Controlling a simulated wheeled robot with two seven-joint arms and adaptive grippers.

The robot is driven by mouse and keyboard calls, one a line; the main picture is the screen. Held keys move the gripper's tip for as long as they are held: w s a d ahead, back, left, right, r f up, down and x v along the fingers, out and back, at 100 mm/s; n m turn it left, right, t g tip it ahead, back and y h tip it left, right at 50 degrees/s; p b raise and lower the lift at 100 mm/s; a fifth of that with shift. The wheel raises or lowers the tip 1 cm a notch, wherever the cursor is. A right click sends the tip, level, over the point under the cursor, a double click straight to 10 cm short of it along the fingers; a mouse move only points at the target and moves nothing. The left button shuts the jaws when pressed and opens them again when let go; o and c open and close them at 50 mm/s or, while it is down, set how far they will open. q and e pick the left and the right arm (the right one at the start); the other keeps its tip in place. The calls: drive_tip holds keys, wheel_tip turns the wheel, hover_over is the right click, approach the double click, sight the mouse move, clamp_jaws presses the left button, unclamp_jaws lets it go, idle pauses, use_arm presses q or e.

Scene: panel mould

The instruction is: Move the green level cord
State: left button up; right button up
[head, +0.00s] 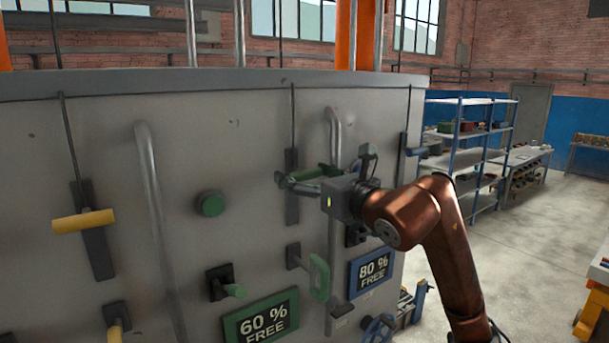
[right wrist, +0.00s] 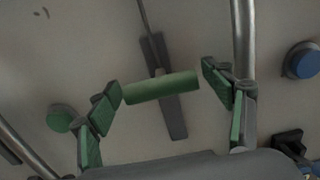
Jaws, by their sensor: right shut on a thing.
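The green level cord is a green bar handle hanging on a thin dark cord in front of a dark upright plate on the grey panel. In the right wrist view the handle (right wrist: 162,87) lies level, its ends between the two green-padded fingers. In the head view the handle (head: 318,173) is partly hidden by my right gripper (head: 303,183), which reaches in from the right. My right gripper (right wrist: 163,88) is shut on the handle, one finger at each end. My left gripper is not in view.
A yellow cord handle (head: 83,221) hangs at the left. Bent metal pipes (head: 336,140) stand out close beside the cord. A green button (head: 210,204), a green handle (head: 320,277), a "60 % FREE" sign (head: 262,320) and an "80 % FREE" sign (head: 370,273) sit around it.

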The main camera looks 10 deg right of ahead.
wheel_tip(320, 180, down, 11)
drive_tip(key=b, duration=0.9)
drive_tip(key=shift+r+b, duration=0.15)
drive_tip(key=shift+b, duration=0.2)
drive_tip(key=shift+a, duration=0.1)
drive_tip(key=o, duration=1.7)
drive_tip(key=shift+r, duration=0.1)
